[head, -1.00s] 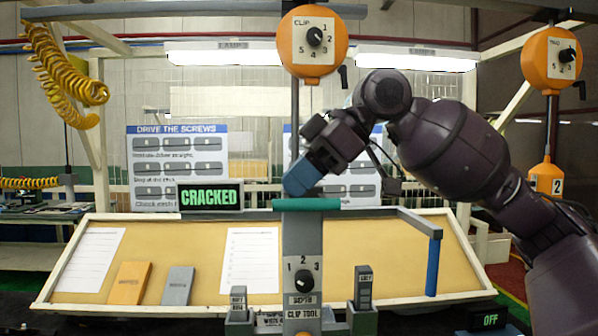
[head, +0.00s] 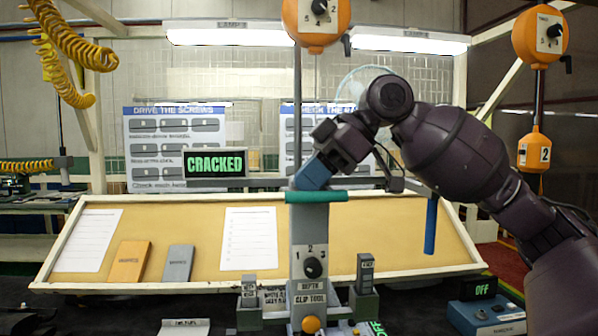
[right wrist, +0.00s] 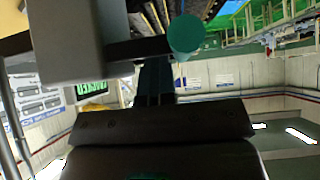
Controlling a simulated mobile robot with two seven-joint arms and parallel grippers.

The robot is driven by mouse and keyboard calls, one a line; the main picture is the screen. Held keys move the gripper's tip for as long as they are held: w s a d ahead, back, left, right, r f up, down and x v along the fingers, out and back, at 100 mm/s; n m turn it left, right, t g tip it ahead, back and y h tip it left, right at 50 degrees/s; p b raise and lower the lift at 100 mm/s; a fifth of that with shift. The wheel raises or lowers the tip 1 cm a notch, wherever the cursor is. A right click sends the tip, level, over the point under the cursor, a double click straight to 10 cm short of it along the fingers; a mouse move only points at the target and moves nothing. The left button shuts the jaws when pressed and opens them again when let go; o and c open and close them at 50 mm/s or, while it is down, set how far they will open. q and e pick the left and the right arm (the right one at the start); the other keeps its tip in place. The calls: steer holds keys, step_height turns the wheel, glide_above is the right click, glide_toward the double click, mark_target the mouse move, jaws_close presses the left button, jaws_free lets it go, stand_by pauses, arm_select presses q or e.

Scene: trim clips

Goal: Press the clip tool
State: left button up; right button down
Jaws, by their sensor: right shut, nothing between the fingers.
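The clip tool (head: 309,235) is a grey upright post with a numbered depth dial and a "CLIP TOOL" label. A teal bar handle (head: 316,197) crosses its top; the bar's round end shows in the right wrist view (right wrist: 187,36). My right gripper (head: 311,178) has blue fingers, is shut and empty, and sits just above and behind the bar. I cannot tell whether it touches the bar. In the right wrist view the dark fingers (right wrist: 155,85) point toward the bar, close beside it. My left gripper is not in view.
A sign (head: 216,163) reads "CRACKED". Behind the tool stands a tilted tan board (head: 335,235) with papers and two small blocks. Small grey blocks flank the tool's foot. A blue box (head: 485,315) with an "OFF" display is at right. An orange dial (head: 317,22) hangs above.

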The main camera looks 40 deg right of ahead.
glide_above(310, 278)
steer(key=f, duration=0.4)
steer(key=shift+w+d+f, duration=0.15)
steer(key=shift+w+f, duration=0.1)
steer(key=shift+f, duration=0.15)
step_height(310, 278, down, 9)
steer(key=shift+d+r+p, duration=0.1)
steer(key=shift+p, duration=1.05)
steer(key=shift+f, duration=0.6)
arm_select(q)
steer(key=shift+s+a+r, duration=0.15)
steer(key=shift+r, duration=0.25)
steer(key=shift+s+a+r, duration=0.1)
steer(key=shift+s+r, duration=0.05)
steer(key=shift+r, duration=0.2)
arm_select(e)
steer(key=shift+f, duration=0.3)
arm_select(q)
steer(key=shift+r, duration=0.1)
